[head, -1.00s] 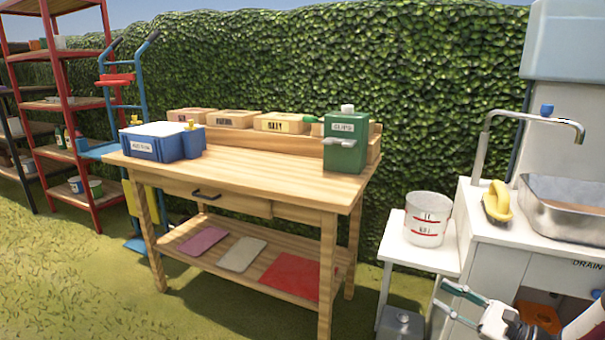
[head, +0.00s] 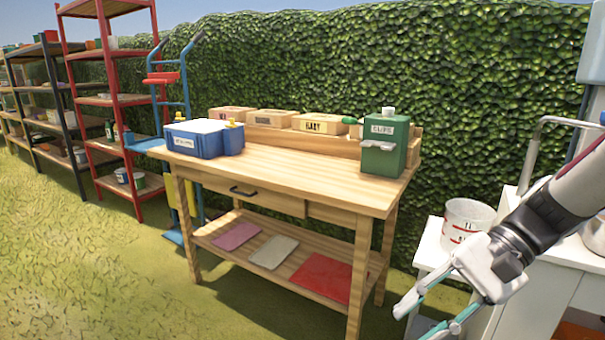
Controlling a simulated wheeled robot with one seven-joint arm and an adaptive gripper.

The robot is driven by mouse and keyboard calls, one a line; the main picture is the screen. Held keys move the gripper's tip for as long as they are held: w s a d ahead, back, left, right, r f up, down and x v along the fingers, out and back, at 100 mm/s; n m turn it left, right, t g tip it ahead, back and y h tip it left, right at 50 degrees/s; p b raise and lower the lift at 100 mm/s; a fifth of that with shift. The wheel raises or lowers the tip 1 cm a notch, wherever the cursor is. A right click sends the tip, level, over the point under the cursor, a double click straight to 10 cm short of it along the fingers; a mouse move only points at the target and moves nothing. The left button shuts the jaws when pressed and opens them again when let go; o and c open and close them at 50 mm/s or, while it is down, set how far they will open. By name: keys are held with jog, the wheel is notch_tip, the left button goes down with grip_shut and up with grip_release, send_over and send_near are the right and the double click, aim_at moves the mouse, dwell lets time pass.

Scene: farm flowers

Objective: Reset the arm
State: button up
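My gripper (head: 428,318) is at the lower right in the head view, in front of the small white side stand. Its two fingers are spread apart and nothing shows between them. My arm reaches in from the right edge, bent down and to the left. It covers part of the white sink cabinet and part of the stand.
A wooden workbench (head: 290,182) stands in the middle, with a blue box (head: 195,143) and a green clips box (head: 385,148) on top. A white bucket (head: 466,218) sits on the side stand beside my arm. Shelves (head: 108,100) stand at left. Grass in front is clear.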

jog(key=s+d+r+n+t+h, duration=0.2)
jog(key=s+n+h, duration=0.65)
jog(key=s, duration=1.15)
notch_tip(320, 180, up, 34)
jog(key=m+t+h+p, duration=0.1)
jog(key=t+p, duration=0.3)
jog(key=p, duration=2.8)
jog(key=shift+w+d, duration=0.3)
